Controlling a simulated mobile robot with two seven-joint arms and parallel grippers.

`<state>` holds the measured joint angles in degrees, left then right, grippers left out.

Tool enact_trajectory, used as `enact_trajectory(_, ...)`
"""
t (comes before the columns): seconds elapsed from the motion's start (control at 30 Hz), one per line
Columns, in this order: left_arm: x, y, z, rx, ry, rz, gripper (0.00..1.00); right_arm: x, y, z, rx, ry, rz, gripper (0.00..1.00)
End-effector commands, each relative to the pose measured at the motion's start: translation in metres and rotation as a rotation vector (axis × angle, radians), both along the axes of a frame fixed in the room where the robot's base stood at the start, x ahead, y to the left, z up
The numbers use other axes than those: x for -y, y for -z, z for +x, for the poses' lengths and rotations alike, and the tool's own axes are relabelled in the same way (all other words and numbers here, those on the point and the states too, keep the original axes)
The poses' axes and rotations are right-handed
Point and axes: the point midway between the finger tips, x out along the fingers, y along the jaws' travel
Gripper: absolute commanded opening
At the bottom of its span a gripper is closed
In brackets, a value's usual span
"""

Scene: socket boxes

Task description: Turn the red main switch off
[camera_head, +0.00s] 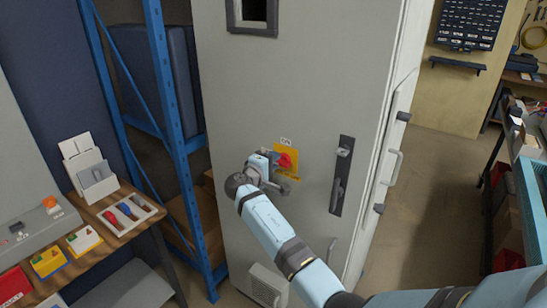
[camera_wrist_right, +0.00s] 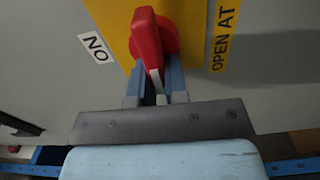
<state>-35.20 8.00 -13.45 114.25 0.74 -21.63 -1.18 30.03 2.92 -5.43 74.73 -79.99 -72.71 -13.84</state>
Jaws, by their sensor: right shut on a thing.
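The red main switch (camera_head: 285,161) sits on a yellow plate (camera_head: 291,174) on the front of the tall grey cabinet (camera_head: 310,90), below a small "ON" label (camera_head: 285,141). My right gripper (camera_head: 277,163) reaches up to the switch from the lower left and hides part of the plate. In the right wrist view the red switch handle (camera_wrist_right: 148,38) stands between my two fingers (camera_wrist_right: 155,85), which are shut on its near end. The "ON" label (camera_wrist_right: 96,46) also shows there, left of the plate. My left gripper is not in view.
The cabinet has a black door latch (camera_head: 341,175) right of the switch and a handle rail at its right edge. A blue rack (camera_head: 170,100) stands close on the left. A wooden bench (camera_head: 120,225) holds a tray of screwdrivers (camera_head: 133,212).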

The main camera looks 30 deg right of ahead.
Motion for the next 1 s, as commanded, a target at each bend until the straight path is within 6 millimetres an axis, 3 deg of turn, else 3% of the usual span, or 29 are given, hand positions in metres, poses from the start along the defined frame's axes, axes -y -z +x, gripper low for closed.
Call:
enact_trajectory(0.6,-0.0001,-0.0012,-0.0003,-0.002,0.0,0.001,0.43,-0.0001,0.001,0.0002,-0.036,-0.001,-0.016,0.0)
enact_trajectory(0.63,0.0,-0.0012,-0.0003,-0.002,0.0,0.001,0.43,0.0,0.001,0.0002,-0.036,-0.001,-0.016,0.21)
enact_trajectory(0.7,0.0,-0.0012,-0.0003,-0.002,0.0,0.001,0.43,-0.0001,0.001,0.0002,-0.036,-0.001,-0.016,0.37)
enact_trajectory(1.0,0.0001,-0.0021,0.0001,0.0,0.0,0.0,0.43,-0.0011,0.0012,-0.0002,-0.035,-0.001,-0.015,0.39)
